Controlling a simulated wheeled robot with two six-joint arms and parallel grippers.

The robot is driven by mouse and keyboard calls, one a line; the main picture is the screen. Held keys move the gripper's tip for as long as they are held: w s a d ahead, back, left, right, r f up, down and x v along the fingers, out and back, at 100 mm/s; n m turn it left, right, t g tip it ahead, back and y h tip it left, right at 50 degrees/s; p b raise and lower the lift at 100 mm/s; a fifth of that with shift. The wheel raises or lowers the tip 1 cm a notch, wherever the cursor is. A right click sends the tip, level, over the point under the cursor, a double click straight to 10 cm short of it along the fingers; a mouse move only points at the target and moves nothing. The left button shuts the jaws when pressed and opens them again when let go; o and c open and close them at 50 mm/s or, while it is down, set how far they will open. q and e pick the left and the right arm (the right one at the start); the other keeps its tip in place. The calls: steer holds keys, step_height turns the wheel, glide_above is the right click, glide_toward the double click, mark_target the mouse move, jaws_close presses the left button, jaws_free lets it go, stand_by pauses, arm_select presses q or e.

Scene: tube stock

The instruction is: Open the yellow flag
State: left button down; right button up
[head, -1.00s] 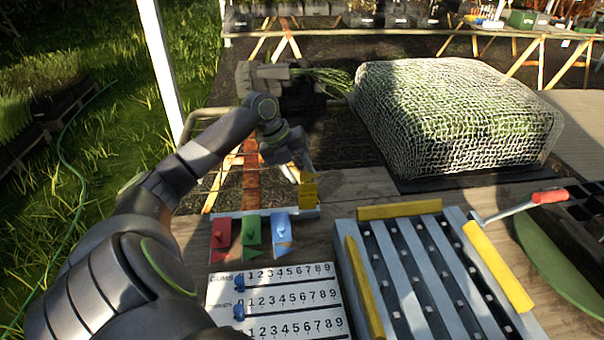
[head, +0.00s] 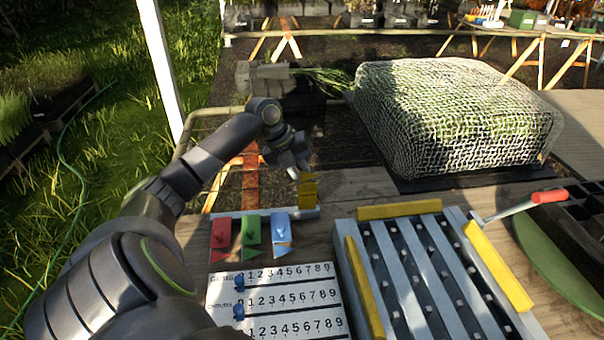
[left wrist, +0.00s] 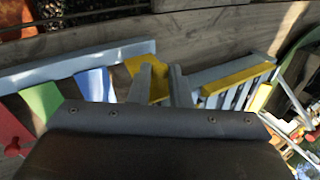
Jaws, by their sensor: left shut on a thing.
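The yellow flag (head: 308,190) is at the right end of a pale blue rail (head: 240,213), standing up from it. My left gripper (head: 302,170) is at its top, shut on it. In the left wrist view the yellow flag (left wrist: 159,84) shows between the two grey fingers. The red flag (head: 220,234), green flag (head: 251,231) and blue flag (head: 281,228) sit along the same rail, left of the yellow one. My right gripper is not in view.
A white number board (head: 275,300) with blue sliders lies in front of the rail. A slatted grey-blue frame with yellow bars (head: 400,211) is to the right. A netted block (head: 450,115) stands behind. A red-handled tool (head: 550,196) lies at the right.

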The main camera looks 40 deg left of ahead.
arm_select(q)
steer(key=shift+s+d+r+p, duration=0.15)
steer(key=shift+s+d+p, duration=0.2)
steer(key=shift+p, duration=0.45)
steer(key=shift+s+d, duration=0.25)
steer(key=shift+d, duration=0.1)
steer(key=c, duration=1.3)
jaws_free()
steer(key=shift+c, duration=0.2)
steer(key=shift+a+r, duration=0.1)
steer(key=v, duration=1.7)
